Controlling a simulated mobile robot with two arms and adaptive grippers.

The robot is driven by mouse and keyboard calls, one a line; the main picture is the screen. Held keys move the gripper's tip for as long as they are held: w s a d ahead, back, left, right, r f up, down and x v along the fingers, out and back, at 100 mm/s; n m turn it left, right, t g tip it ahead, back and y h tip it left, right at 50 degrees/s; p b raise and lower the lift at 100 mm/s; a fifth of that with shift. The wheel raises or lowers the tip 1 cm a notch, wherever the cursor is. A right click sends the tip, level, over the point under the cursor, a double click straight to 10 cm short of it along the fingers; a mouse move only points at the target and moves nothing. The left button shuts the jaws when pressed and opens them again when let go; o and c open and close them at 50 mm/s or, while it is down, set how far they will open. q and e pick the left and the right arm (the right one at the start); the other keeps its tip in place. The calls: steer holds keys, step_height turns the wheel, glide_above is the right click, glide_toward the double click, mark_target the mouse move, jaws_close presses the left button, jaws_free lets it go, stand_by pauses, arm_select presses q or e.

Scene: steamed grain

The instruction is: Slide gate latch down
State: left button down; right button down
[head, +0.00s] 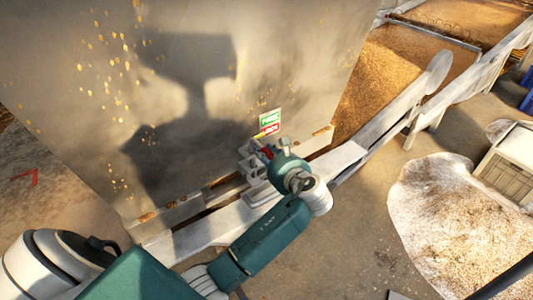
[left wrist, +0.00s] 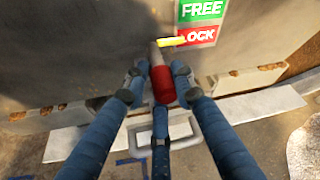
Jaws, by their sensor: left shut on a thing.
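The gate latch has a red grip (left wrist: 162,86) on a grey rod, with a yellow pointer (left wrist: 171,41) above it. The pointer lies level with the top of the red LOCK half of the sign (left wrist: 196,36), just under the green FREE half. The sign (head: 270,121) also shows in the head view. My left gripper (left wrist: 159,80) is shut on the red grip, with blue fingers on both sides and a third below. In the head view my left gripper (head: 262,156) is at the latch and hides most of it. My right gripper is out of sight.
A large grey metal wall (head: 190,90) stands behind the latch, with grain stuck along its lower edge. A pale rail (head: 375,130) runs from it to troughs of grain (head: 400,65). A spill (head: 450,215) and a crate (head: 508,170) lie at right on the floor.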

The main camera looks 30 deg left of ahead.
arm_select(q)
steer(key=shift+f, duration=0.3)
steer(key=c, duration=1.3)
jaws_free()
steer(key=shift+c, duration=0.2)
steer(key=shift+d+r, duration=0.1)
steer(key=v, duration=1.2)
